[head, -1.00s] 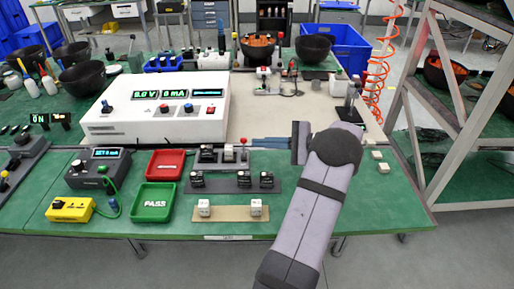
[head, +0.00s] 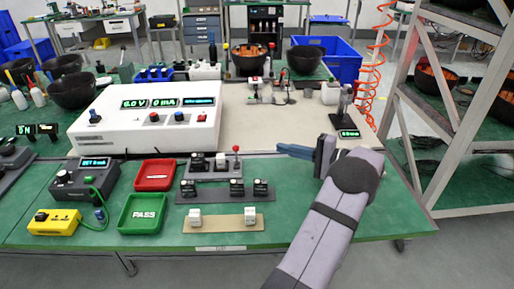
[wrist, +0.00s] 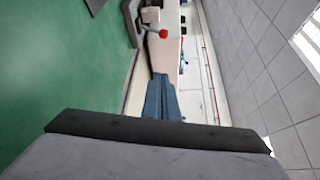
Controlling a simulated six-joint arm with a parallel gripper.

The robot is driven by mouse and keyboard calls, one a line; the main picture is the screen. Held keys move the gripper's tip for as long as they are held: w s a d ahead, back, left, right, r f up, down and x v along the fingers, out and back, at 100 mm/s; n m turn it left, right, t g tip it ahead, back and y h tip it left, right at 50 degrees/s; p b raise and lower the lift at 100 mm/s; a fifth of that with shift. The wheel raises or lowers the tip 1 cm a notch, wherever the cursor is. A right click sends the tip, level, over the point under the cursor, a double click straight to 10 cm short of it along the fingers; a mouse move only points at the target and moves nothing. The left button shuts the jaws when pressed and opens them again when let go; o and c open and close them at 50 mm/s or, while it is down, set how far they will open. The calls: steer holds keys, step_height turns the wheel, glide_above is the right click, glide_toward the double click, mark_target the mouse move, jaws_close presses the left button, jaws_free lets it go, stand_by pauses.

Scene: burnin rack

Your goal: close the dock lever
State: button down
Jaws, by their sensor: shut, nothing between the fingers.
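The dock (head: 207,174) is a grey base with black and white blocks on it, on the green bench. Its lever is a thin stem with a red knob (head: 236,149) at the dock's right end, and the stem looks upright. In the wrist view the red knob (wrist: 163,33) shows beyond the fingertips, at the top. My gripper (head: 281,148) has long blue fingers, shut and empty, pointing left toward the lever. A clear gap separates the tips from the knob. The shut fingers (wrist: 158,78) also show in the wrist view.
A white power unit (head: 150,117) stands behind and left. In front of the dock is a grey strip with black modules (head: 236,188), then a tan strip with white blocks (head: 222,223). A red tray (head: 157,174) and green PASS tray (head: 142,213) lie left.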

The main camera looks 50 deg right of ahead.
mark_target(236, 156)
steer(key=p+x, duration=0.1)
steer(key=x, duration=0.8)
steer(key=shift+w+a+p, duration=0.15)
steer(key=shift+w+p, duration=0.1)
steer(key=shift+p, duration=0.15)
steer(key=shift+w+a+r+p, duration=0.1)
steer(key=shift+a+p, duration=0.1)
steer(key=shift+a, duration=0.35)
steer(key=shift+w+a+r+p, duration=0.1)
steer(key=shift+a+r+p, duration=0.1)
steer(key=shift+a, duration=1.2)
steer(key=shift+a+f+b, duration=0.1)
steer(key=shift+f+b, duration=0.05)
steer(key=shift+b, duration=0.25)
